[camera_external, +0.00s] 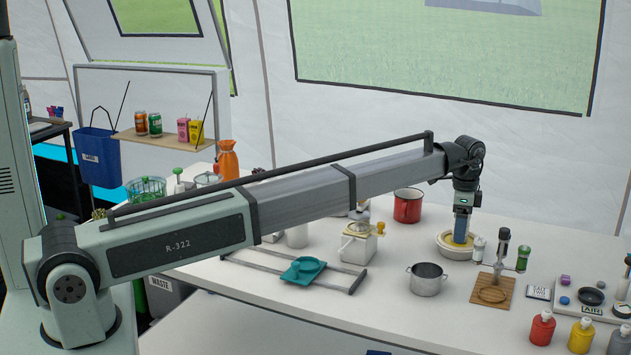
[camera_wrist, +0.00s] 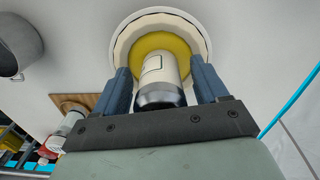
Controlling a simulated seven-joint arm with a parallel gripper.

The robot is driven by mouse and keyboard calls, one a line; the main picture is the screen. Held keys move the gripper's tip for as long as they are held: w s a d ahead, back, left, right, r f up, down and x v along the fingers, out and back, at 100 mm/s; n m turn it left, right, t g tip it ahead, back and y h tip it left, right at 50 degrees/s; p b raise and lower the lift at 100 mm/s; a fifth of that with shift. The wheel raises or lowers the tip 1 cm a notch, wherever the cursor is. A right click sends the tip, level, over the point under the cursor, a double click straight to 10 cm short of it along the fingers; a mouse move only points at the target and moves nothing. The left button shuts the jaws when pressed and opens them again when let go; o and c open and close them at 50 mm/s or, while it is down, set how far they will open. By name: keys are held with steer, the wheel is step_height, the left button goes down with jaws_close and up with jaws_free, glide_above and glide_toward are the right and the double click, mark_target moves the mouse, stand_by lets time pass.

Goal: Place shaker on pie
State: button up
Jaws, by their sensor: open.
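The pie (camera_external: 443,241) is yellow in a pale round dish on the white table; its yellow top (camera_wrist: 186,44) shows in the wrist view. My gripper (camera_external: 461,235) is directly over the pie, fingers pointing down. In the wrist view, the shaker (camera_wrist: 155,68), a white cylinder with a dark, shiny top, stands between the two blue fingers of my gripper (camera_wrist: 160,85). The jaws are open, with a finger on either side of it. Its lower end appears to rest on the pie, though the contact is not clear. In the external view my fingers hide the shaker.
A metal pot (camera_external: 427,280) and a wooden board (camera_external: 493,292) with a tall dark-topped item are in front. A red pot (camera_external: 408,205) stands behind.

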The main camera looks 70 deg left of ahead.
step_height(320, 180, up, 12)
steer(key=shift+r, duration=0.15)
stand_by(0.7)
